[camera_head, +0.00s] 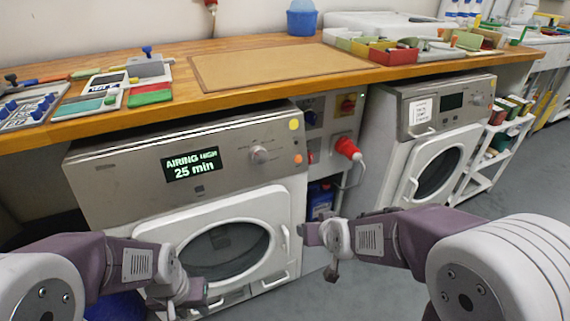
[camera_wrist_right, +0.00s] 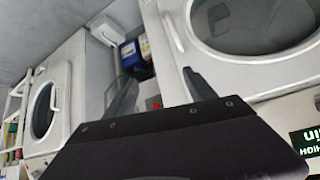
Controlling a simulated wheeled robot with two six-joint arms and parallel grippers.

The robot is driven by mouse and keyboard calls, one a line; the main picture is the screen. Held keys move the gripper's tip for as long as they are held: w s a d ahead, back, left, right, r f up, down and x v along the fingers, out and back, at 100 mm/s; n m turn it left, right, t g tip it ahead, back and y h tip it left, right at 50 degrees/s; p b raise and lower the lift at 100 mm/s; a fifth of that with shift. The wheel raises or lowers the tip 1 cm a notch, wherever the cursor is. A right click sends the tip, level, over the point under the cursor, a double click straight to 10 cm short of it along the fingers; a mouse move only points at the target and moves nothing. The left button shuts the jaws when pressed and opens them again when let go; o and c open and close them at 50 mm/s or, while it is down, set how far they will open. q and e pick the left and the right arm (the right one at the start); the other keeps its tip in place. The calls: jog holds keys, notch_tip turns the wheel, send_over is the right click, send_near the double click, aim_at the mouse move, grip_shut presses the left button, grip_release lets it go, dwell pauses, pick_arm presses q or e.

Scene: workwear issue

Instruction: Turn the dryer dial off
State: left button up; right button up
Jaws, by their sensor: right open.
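The dryer with the grey control panel (camera_head: 120,190) stands under the wooden counter at left centre. Its display (camera_head: 191,165) is lit and reads "AIRING HIGH 25 min". The round silver dial (camera_head: 258,154) is right of the display, with nothing touching it. My left gripper (camera_head: 188,296) is low in front of the dryer door, below the panel; its jaws are too unclear to judge. My right gripper is low, right of the dryer door. In the right wrist view its fingers (camera_wrist_right: 162,92) are apart and empty. The dial is not visible there; the display (camera_wrist_right: 308,143) appears upside down at the edge.
A second machine (camera_head: 398,110) with a paper label stands to the right. Between the machines are a wall panel and a red plug (camera_head: 347,147). The counter (camera_head: 225,105) overhangs the dryer and holds trays and tools. Floor shows in front.

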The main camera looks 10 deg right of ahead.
jog(key=w+a+r+t+b, duration=0.3)
jog(key=w+a+r+t, duration=0.15)
jog(key=r, duration=0.35)
jog(key=t+y+b, duration=0.2)
jog(key=t+b, duration=0.1)
jog(key=t, duration=0.2)
send_near(260, 156)
jog(key=shift+g, duration=0.25)
jog(key=w+b, duration=0.1)
jog(key=w, duration=0.1)
jog(key=w+b, duration=0.1)
jog(key=w, duration=0.2)
jog(key=w+a+b, duration=0.1)
jog(key=w+b, duration=0.1)
jog(key=w, duration=0.1)
jog(key=shift+a, duration=0.1)
jog(key=shift+w+a, duration=0.1)
jog(key=shift+w, duration=0.4)
jog(key=shift+r, duration=0.1)
jog(key=c, duration=1.4)
